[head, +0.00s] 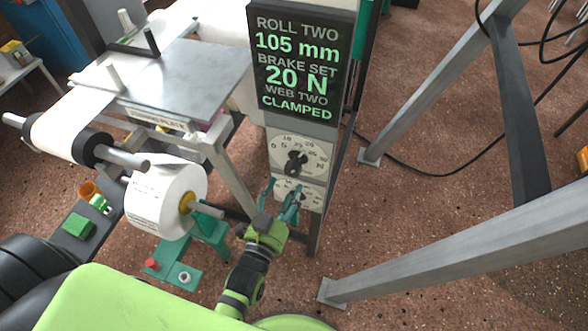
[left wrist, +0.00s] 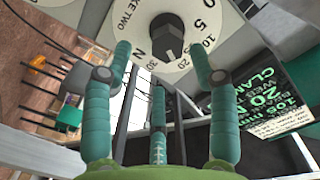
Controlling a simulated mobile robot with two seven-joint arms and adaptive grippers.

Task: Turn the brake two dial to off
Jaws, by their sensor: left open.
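A grey panel post carries an upper dial (head: 297,160) with a dark knob and a number scale, and a lower dial (head: 312,194) partly hidden behind my fingers. My left gripper (head: 283,190) is open in front of the lower dial. In the left wrist view, a white dial (left wrist: 188,18) lettered "TWO" with a dark knob (left wrist: 168,36) lies beyond and between the two upper fingertips. The fingers appear apart from the knob. I cannot tell for sure which head-view dial this is. The display (head: 297,65) reads brake set 20 N, clamped. My right gripper is not in view.
A paper roll (head: 168,200) on a shaft stands left of my left gripper, beside a metal table (head: 185,75). A grey metal frame (head: 450,250) crosses the right side. The speckled floor between post and frame is open, with a black cable on it.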

